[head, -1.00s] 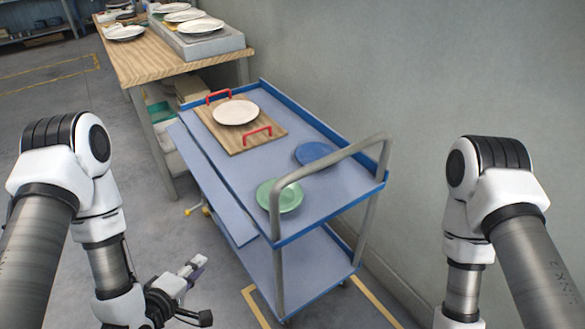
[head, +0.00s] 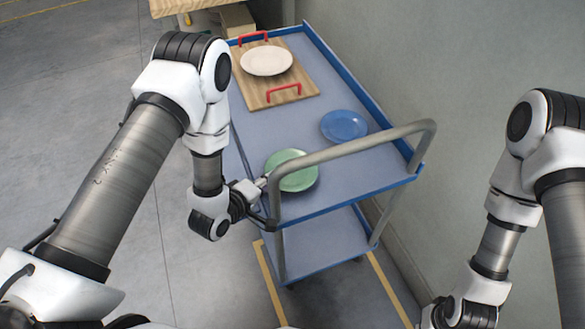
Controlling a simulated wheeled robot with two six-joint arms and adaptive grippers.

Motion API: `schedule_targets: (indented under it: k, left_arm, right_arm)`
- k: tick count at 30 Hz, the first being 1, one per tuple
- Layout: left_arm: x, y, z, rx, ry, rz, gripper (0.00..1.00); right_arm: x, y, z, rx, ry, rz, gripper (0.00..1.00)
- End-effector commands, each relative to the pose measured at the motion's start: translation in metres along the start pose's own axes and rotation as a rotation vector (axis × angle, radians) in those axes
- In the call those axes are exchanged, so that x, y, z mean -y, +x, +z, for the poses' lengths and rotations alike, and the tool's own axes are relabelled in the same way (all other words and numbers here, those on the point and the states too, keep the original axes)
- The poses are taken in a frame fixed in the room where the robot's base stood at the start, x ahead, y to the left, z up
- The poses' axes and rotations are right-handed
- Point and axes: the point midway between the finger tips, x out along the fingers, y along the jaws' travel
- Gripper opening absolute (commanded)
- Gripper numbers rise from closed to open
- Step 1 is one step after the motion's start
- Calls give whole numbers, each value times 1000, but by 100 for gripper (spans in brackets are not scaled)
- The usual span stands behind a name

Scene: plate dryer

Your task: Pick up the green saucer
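The green saucer (head: 292,176) lies on the top shelf of the blue cart (head: 257,114), near its front left corner. The cart's grey handle passes in front of part of it. My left gripper (head: 264,186) is at the saucer's left edge, beside the handle's left post. Its fingers are small and partly hidden there, so I cannot tell whether they are open or closed on the rim. My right arm hangs at the right, and its gripper is not visible; only the wrist shows at the bottom edge.
A blue saucer (head: 344,126) lies behind the green one. A wooden tray (head: 300,83) with red handles holds a white plate (head: 266,61) at the cart's back. The bent grey handle (head: 350,147) rises over the front end. A wall stands close on the right.

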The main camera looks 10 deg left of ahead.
Motion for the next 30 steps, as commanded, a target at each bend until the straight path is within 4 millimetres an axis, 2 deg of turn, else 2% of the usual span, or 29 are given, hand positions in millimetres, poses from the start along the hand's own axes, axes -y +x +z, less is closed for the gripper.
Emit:
schedule_targets:
  k: [7, 8, 9, 10, 23, 26, 30]
  left_arm:
    - [0, 6, 0, -1, 0, -1, 22]
    - [0, 6, 0, -1, 0, -1, 15]
    - [0, 6, 0, -1, 0, -1, 1]
    - [0, 6, 0, -1, 0, -1, 0]
    - [-3, 4, -1, 0, 0, 0, 0]
    - [-12, 0, -3, -1, 0, 1, 0]
    - [-39, -12, -8, -2, 1, 4, 0]
  right_arm:
    - [0, -1, 0, 0, 0, 0, 0]
    - [0, -1, 0, 1, 0, 0, 0]
    - [0, -1, 0, 1, 0, 0, 0]
    - [0, -1, 0, 1, 0, 0, 0]
    - [0, 0, 0, 0, 0, 0, 0]
    - [0, 0, 0, 0, 0, 0, 0]
    - [0, 2, 0, 0, 0, 0, 0]
